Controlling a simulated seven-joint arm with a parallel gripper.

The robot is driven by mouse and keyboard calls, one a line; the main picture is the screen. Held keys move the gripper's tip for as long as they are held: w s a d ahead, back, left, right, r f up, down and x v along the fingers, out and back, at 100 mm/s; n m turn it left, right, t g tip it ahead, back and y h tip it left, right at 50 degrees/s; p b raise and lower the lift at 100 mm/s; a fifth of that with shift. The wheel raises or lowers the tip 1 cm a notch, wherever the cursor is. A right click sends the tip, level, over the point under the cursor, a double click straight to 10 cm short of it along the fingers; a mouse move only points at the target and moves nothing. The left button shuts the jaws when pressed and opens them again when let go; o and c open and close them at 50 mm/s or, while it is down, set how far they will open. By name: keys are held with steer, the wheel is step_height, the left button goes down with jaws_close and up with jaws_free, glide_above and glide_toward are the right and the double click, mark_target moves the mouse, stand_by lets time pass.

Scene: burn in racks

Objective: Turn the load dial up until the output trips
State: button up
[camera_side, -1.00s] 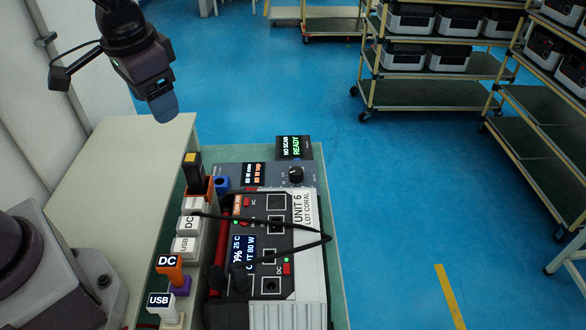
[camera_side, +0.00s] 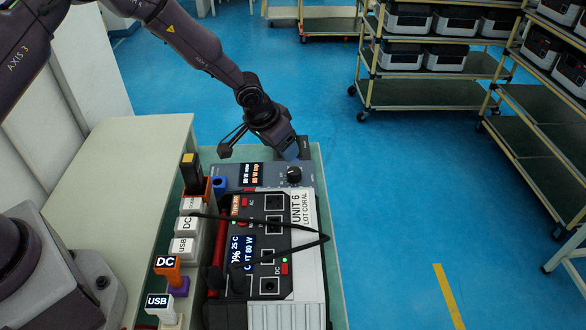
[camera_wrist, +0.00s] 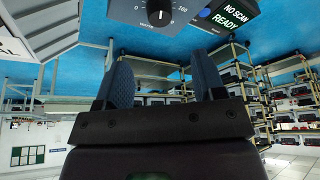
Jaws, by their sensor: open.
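The load dial (camera_side: 294,174) is a black knob on the grey-blue load box (camera_side: 229,175) behind the power unit; in the wrist view the dial (camera_wrist: 159,15) shows at the top, its white mark pointing up. The box's display (camera_side: 251,174) shows 80 W in white and in orange. My gripper (camera_side: 294,152) is just above and behind the dial, apart from it. In the wrist view its two blue fingers (camera_wrist: 163,78) are spread with nothing between them. The power unit (camera_side: 304,250), labelled UNIT 6, has a lit screen reading 25 C and 80 W.
A small screen (camera_wrist: 226,18) reading NO SCAN and READY stands beside the dial; my gripper mostly covers it in the side view. DC (camera_side: 167,262) and USB (camera_side: 159,301) plug blocks line the unit's left side. A black cable crosses the unit. Shelved carts (camera_side: 425,94) stand well back.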

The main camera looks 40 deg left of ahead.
mark_target(294, 171)
steer(key=x, duration=1.1)
steer(key=shift+s, duration=0.15)
steer(key=shift+c, duration=0.4)
steer(key=c, duration=0.8)
steer(key=shift+m+g+h, duration=0.3)
steer(key=shift+m+h, duration=0.6)
steer(key=shift+m, duration=1.5)
steer(key=o, duration=0.9)
steer(key=shift+r, duration=0.15)
steer(key=v, duration=1.2)
steer(key=shift+s+a+r, duration=0.1)
steer(key=shift+a+r, duration=0.05)
steer(key=shift+r, duration=0.25)
